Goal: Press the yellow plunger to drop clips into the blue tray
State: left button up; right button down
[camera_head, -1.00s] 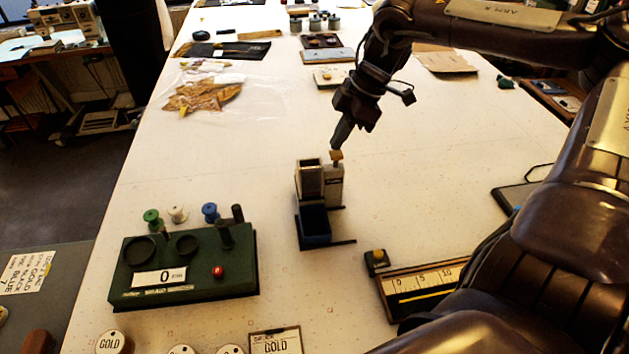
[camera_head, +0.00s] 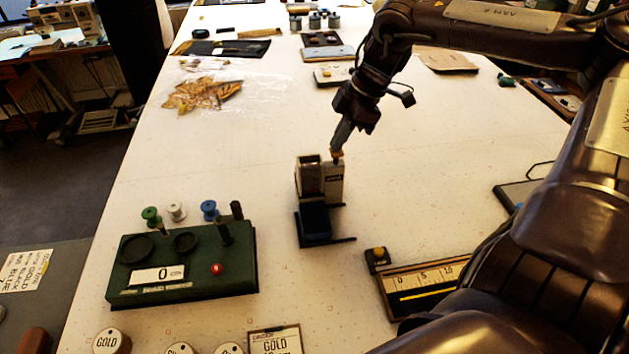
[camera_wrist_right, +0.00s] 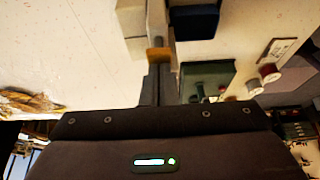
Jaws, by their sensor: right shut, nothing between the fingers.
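A pale clip dispenser (camera_head: 333,187) stands upright in the middle of the table, with the blue tray (camera_head: 314,222) at its front foot. The yellow plunger (camera_head: 337,154) is on top of the dispenser at its right. My right gripper (camera_head: 337,150) points down with its shut fingertips at the plunger, seemingly touching its top. In the right wrist view the shut fingers (camera_wrist_right: 158,68) meet the yellow plunger (camera_wrist_right: 158,54), and the blue tray (camera_wrist_right: 194,18) shows beyond. The tray's inside looks dark, and I cannot make out clips in it. My left gripper is not in view.
A green box (camera_head: 183,270) with posts, a red button and a counter reading 0 stands at the front left. A ruler board (camera_head: 425,288) lies at the front right. Thread spools and a bag of brown pieces (camera_head: 203,94) lie left.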

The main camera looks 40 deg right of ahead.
jog(key=shift+f+b, duration=0.55)
jog(key=shift+f, duration=0.35)
jog(key=shift+r, duration=0.15)
jog(key=shift+r+p, duration=1.25)
jog(key=shift+r, duration=0.2)
jog(key=shift+f, duration=0.2)
dwell(0.4)
